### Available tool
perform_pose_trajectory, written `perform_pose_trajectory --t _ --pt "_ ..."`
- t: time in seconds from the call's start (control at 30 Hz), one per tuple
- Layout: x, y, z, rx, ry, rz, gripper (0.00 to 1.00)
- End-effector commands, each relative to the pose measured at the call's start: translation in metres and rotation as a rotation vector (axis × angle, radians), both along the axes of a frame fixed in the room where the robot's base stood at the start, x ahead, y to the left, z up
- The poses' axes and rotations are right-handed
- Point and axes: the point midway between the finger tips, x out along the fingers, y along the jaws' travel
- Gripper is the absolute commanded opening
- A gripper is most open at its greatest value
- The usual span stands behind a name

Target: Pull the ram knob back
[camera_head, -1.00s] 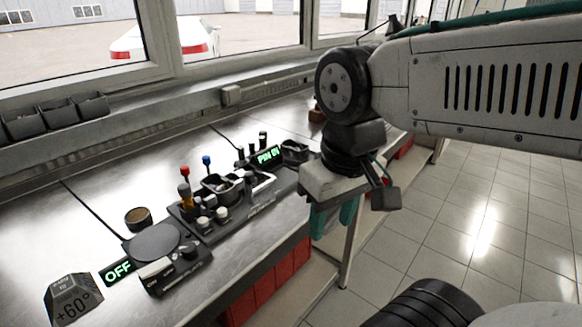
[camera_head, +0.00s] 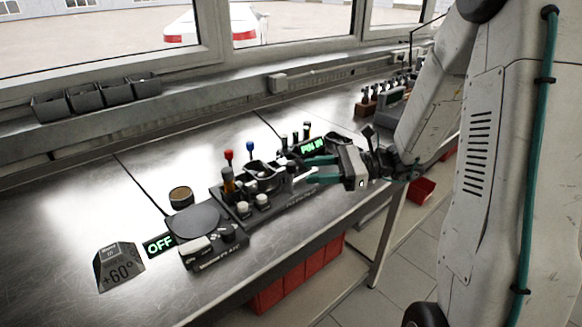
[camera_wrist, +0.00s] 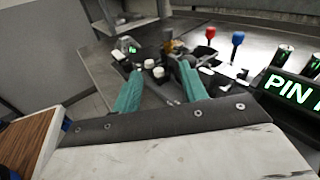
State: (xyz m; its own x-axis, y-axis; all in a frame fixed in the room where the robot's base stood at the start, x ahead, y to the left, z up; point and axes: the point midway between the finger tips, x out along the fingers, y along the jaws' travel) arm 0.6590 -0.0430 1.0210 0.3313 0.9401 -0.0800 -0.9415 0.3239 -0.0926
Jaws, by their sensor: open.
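A dark fixture (camera_head: 241,206) on the steel bench carries a red knob (camera_head: 229,155), a blue knob (camera_head: 250,146), pale knobs (camera_head: 262,201) and a pale rod-like part (camera_head: 289,172). I cannot tell for certain which of these is the ram knob. My gripper (camera_head: 308,171) has its teal fingers apart and empty, level over the bench, pointing left at the fixture's right part close to the pale part. Contact cannot be told. In the wrist view the spread fingers (camera_wrist: 159,72) reach toward the fixture, with the red knob (camera_wrist: 210,32) and blue knob (camera_wrist: 238,37) beyond.
A green "PIN IN" display (camera_head: 313,146) stands behind the fingers. An "OFF" display (camera_head: 159,244), a round dark plate (camera_head: 193,221) and a "+60°" block (camera_head: 119,267) lie left. Grey bins (camera_head: 99,95) line the window ledge.

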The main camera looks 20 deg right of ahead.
Motion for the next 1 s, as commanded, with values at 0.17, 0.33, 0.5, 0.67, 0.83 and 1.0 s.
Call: perform_pose_trajectory --t 0.17,0.33,0.5,0.67,0.83,1.0 --pt "0.020 -0.025 -0.016 0.098 0.049 -0.119 0.43" --pt "0.029 -0.016 -0.018 0.113 0.056 -0.136 0.43" --pt "0.041 0.010 -0.017 0.112 0.055 -0.133 0.43" --pt "0.051 0.030 -0.017 0.112 0.055 -0.134 0.43" --pt "0.057 0.040 -0.017 0.111 0.055 -0.136 0.43" --pt "0.058 0.041 -0.017 0.111 0.055 -0.136 0.43"
